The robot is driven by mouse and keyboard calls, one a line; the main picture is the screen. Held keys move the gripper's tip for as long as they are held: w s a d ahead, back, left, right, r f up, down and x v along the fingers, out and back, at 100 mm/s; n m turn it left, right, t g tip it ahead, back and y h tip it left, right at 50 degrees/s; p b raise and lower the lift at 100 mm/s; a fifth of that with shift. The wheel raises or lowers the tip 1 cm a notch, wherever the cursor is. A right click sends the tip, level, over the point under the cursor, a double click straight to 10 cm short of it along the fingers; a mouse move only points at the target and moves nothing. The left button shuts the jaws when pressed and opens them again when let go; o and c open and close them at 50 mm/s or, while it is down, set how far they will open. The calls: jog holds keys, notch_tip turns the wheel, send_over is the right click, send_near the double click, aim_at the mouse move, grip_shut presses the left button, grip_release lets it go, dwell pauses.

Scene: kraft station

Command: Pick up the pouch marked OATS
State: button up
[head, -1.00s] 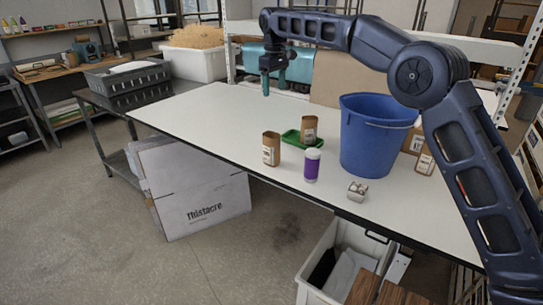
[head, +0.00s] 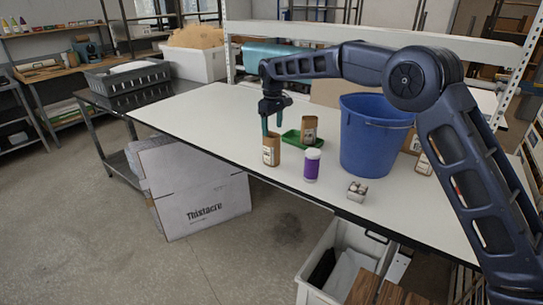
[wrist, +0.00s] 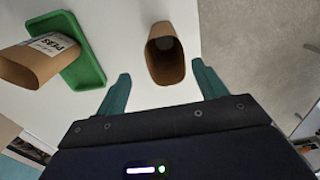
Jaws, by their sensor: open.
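A brown kraft pouch (head: 271,156) stands on the white table near its front edge; its label is too small to read. In the wrist view this pouch (wrist: 166,62) shows its open top ahead of and between my fingertips, with its label hidden. A second brown pouch (head: 309,127) is at the green tray (head: 291,137); in the wrist view this pouch (wrist: 38,62) has a label that seems to read PEAS. My gripper (head: 272,128) is open, fingers down, right over the first pouch. In the wrist view my gripper (wrist: 162,76) is empty, its teal fingers spread wider than the pouch.
A purple jar with a white lid (head: 312,166) stands close to the right of the first pouch. A large blue bucket (head: 372,140) and a small box of pale items (head: 357,190) are farther right. The table's left part (head: 190,110) is clear.

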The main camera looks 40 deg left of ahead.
aim_at(272, 134)
notch_tip(272, 134, down, 4)
jog(key=shift+f, duration=0.1)
jog(key=shift+s+d+f, duration=0.1)
jog(key=shift+s+f, duration=0.15)
jog(key=shift+f, duration=1)
jog(key=shift+s+f, duration=0.2)
jog(key=shift+f, duration=1.05)
jog(key=c, duration=1.1)
